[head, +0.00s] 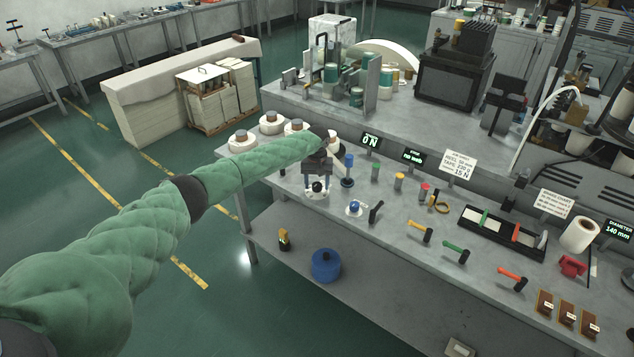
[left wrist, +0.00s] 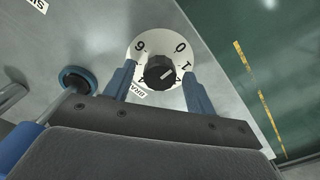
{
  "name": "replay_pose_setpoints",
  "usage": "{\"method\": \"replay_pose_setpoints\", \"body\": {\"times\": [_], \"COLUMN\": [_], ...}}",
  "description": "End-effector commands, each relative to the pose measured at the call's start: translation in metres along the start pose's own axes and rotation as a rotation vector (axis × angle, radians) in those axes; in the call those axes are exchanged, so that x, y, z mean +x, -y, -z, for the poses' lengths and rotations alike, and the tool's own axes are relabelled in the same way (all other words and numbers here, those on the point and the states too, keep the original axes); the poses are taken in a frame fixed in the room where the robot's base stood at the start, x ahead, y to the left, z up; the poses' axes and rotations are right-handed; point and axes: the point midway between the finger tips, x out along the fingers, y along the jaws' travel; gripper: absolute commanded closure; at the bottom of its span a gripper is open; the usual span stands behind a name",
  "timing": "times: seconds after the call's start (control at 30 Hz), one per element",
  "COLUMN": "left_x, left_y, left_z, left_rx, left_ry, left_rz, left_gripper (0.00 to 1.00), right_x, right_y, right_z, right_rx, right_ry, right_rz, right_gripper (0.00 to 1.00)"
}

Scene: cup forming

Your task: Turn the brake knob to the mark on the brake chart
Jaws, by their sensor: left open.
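The brake knob is black and sits on a white round dial (left wrist: 142,46) with numerals around it. In the left wrist view the knob (left wrist: 160,70) has a pale pointer line slanting toward the right. The numerals 6, 0 and 1 show; others are partly hidden. My left gripper (head: 317,184) is open, pointing down over the dial. Its two fingers stand either side of the knob, apparently with gaps. In the head view the knob (head: 317,187) shows between the fingertips. The brake chart (head: 555,203) is a white card at the right; its small print is unreadable.
A display (head: 370,141) reads 0 N. A job card (head: 459,163) shows 15 N, and the diameter display (head: 619,232) reads 140 mm. A blue-topped post (head: 348,170) stands close right of my gripper. Hammer-like tools (head: 420,231) lie farther right. White reels (head: 271,122) stand behind my forearm.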

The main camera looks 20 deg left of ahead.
Motion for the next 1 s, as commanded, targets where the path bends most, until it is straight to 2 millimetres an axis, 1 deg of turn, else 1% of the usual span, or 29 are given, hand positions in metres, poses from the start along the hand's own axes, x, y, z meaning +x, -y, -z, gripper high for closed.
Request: {"method": "replay_pose_setpoints", "body": {"times": [0.1,0.13,0.33,0.37,0.57,0.73,1.0], "left_x": [0.000,0.000,0.000,-0.001,0.000,0.000,0.001], "left_y": [0.000,0.000,0.000,0.000,0.000,0.000,0.000], "left_z": [0.000,0.000,0.000,0.000,0.000,0.000,0.000], "left_rx": [0.000,0.000,0.000,0.000,0.012,0.063,0.251], "left_ry": [0.000,0.000,-0.001,-0.001,-0.001,-0.002,-0.001], "left_rz": [0.000,0.000,0.000,0.000,0.000,-0.001,-0.001], "left_gripper": [0.44,0.48,0.88,0.89,0.89,0.89,0.89], "right_x": [0.000,0.000,0.000,0.000,0.001,0.002,0.003], "right_y": [0.000,0.000,0.000,0.000,0.000,0.000,0.000], "right_z": [0.000,0.000,-0.001,-0.002,-0.002,0.002,0.026], "right_rx": [0.000,0.000,0.001,0.001,0.001,0.001,0.000], "right_ry": [0.000,0.000,0.001,0.001,0.003,0.001,-0.019], "right_rz": [0.000,0.000,0.000,0.000,0.000,0.000,-0.001], "right_gripper": [0.64,0.64,0.64,0.64,0.64,0.64,0.64]}}
